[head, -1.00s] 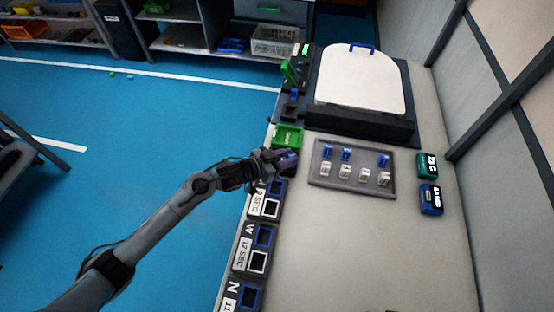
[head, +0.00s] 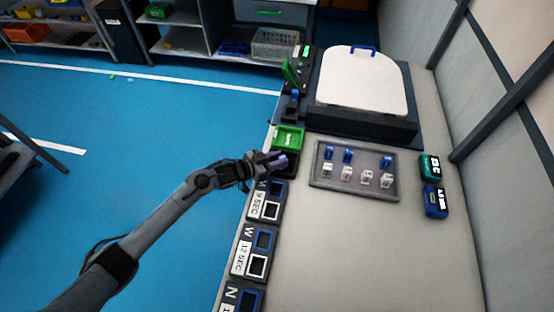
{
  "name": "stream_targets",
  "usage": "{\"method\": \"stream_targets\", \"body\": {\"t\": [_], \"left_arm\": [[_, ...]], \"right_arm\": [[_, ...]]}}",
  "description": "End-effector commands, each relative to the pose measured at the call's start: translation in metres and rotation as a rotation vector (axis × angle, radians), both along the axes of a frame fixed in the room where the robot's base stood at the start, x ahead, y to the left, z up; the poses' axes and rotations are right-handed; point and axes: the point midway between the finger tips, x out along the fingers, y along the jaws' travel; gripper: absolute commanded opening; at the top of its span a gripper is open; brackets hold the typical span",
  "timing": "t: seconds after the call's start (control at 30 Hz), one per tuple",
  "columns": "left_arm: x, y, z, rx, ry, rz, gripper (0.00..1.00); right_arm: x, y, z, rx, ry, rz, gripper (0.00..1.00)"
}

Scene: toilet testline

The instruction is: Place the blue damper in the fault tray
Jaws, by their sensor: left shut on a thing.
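My left gripper (head: 268,164) is shut on a small blue-purple piece (head: 281,161), which looks like the blue damper. It holds the piece over a dark tray (head: 290,169) at the bench's left edge, just below a green tray (head: 289,138) in the picture. The dark tray is mostly hidden by the gripper and its label cannot be read, so I cannot tell for sure that it is the fault tray. I cannot tell whether the piece touches it. My right gripper is not in view.
A grey tray (head: 354,187) holds several blue and white dampers. A white toilet seat lid (head: 360,82) lies behind it. Green (head: 430,167) and blue (head: 435,201) display boxes stand at right. Labelled stations (head: 255,252) line the left edge. The front bench is clear.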

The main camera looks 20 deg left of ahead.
Motion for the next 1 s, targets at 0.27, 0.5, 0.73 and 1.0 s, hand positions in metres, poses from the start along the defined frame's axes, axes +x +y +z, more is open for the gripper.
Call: {"method": "stream_targets", "body": {"t": [0.27,0.5,0.73,1.0], "left_arm": [[0.0002,-0.0004,-0.0011,-0.001,-0.001,0.0,0.0],[0.0,-0.0004,-0.0023,0.0,-0.001,-0.001,0.54],[0.0,-0.0004,-0.0022,-0.001,-0.001,-0.001,0.54],[-0.0092,0.0066,0.0053,0.0,0.0,-0.001,0.54]], "right_arm": [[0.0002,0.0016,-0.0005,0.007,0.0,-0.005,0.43],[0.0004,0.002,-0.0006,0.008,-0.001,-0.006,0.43],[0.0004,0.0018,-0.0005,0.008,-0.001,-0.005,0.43],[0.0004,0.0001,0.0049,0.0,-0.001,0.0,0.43]]}}
